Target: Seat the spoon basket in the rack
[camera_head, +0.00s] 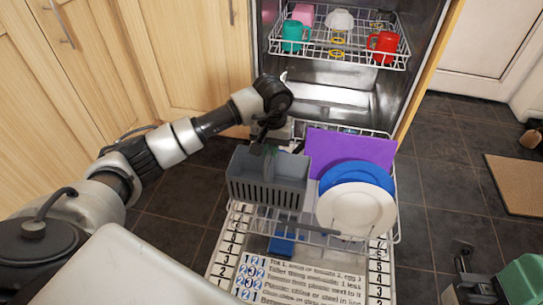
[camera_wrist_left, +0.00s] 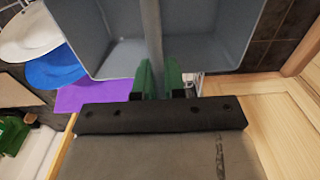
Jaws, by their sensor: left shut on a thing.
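The spoon basket (camera_head: 266,192) is a grey slotted box with a middle divider. It is upright over the left side of the pulled-out lower dishwasher rack (camera_head: 398,222). I cannot tell whether its base touches the wires. My left gripper (camera_head: 266,146) reaches in from behind and is shut on the divider. In the left wrist view, the green fingers (camera_wrist_left: 158,80) pinch the divider, with the empty-looking basket compartments (camera_wrist_left: 210,40) on both sides. My right gripper (camera_head: 488,285) shows partly at the bottom right, away from the rack; its jaw state is unclear.
A purple board (camera_head: 350,146), a blue plate (camera_head: 355,174) and a white plate (camera_head: 356,210) stand in the rack right of the basket. The upper rack (camera_head: 345,54) holds cups and a bowl. A blue object (camera_head: 283,243) lies below, by the printed open door (camera_head: 300,275).

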